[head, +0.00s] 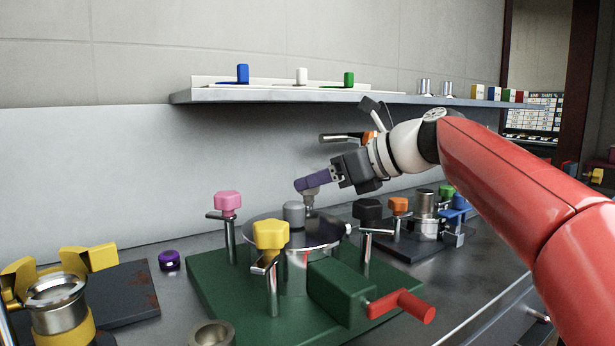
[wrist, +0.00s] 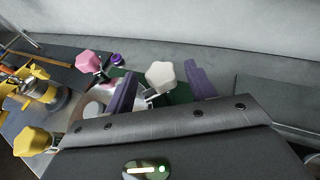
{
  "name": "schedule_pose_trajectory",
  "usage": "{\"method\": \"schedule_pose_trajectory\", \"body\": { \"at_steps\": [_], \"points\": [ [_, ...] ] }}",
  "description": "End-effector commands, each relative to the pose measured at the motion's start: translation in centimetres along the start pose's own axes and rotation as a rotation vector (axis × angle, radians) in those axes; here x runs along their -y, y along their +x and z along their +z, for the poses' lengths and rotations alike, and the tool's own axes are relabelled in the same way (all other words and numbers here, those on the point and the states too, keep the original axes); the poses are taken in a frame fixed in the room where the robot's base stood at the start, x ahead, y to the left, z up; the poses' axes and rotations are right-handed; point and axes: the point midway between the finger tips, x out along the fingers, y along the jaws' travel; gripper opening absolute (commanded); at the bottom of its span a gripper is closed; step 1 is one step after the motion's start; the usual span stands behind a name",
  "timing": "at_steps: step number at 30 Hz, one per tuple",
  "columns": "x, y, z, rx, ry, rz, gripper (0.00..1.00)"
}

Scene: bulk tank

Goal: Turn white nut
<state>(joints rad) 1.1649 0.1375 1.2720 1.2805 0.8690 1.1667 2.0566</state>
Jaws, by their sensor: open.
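The white nut (wrist: 161,76) is a lobed, knob-like head on a metal post at the rim of the green fixture. In the wrist view it shows between the two purple fingers of my gripper (wrist: 160,70), with gaps visible on both sides. In the head view my gripper (head: 303,184) is above the back edge of the round metal lid (head: 325,232), and its fingers largely hide the nut. The gripper is open. Whether a finger touches the nut cannot be told.
Pink (head: 228,203), yellow (head: 270,235) and black (head: 367,211) nuts stand on posts around the lid on the green base (head: 205,278). A red handle (head: 402,305) sticks out at front right. A shelf (head: 300,95) with small coloured blocks runs above.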

Motion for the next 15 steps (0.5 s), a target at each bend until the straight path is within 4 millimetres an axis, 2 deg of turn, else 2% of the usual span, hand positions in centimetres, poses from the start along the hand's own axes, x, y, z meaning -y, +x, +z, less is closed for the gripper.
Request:
{"method": "schedule_pose_trajectory", "body": {
  "at_steps": [6,15],
  "points": [
    [0.0,2.3,0.1,0.000,-0.001,0.001,0.55],
    [0.0,2.6,0.0,0.000,-0.002,-0.002,0.55]
  ]
}}
